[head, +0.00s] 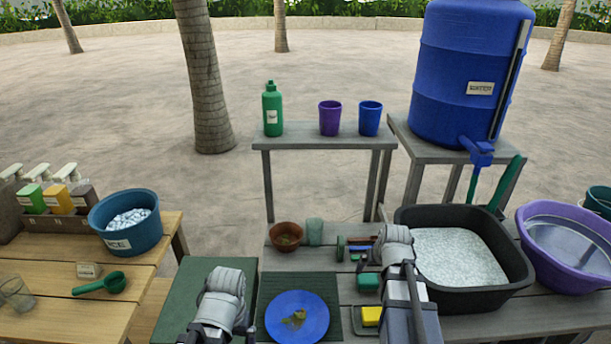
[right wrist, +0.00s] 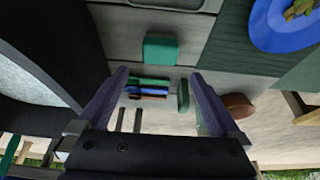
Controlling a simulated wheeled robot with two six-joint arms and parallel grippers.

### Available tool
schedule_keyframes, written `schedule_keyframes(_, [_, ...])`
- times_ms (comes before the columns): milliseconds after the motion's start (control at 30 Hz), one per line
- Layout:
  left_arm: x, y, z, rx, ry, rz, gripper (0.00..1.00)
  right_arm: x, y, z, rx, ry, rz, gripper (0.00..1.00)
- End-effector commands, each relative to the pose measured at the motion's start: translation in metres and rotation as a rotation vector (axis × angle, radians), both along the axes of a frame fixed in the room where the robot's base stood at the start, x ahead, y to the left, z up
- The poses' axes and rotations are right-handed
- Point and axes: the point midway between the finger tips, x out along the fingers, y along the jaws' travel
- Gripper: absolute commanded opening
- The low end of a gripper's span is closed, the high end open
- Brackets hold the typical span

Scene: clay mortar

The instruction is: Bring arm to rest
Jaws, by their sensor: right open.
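My right arm (head: 396,250) reaches up from the bottom over the grey table, beside the black tub. In the right wrist view my right gripper (right wrist: 158,75) has its two purple fingers wide apart. Several green, blue and dark red sticks (right wrist: 148,88) show between the fingers, on the table beyond them; I see nothing gripped. My left arm (head: 224,298) is folded low over the green mat at bottom centre, and its jaws do not show.
A blue plate (head: 274,317) with food, a green block (head: 368,282), a yellow-topped sponge (head: 371,316), a brown bowl (head: 286,236) and a tub of white grains (head: 406,216) surround my right arm. A purple basin (head: 540,240) stands right, an ice bucket (head: 103,237) left.

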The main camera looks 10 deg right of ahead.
Motion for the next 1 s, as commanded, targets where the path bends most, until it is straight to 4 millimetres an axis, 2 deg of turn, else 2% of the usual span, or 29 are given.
schedule_keyframes(267, [0.000,0.000,-0.027,0.000,0.000,0.000,1.00,0.010,-0.002,-0.027,0.000,0.000,0.000,1.00])
schedule_keyframes(800, [0.000,0.000,-0.096,0.000,0.000,-0.001,1.00,0.037,-0.009,-0.096,0.000,0.000,0.001,1.00])
schedule_keyframes(1000, [0.000,0.000,-0.110,0.000,0.000,-0.001,1.00,0.044,-0.010,-0.110,0.000,0.000,0.000,1.00])
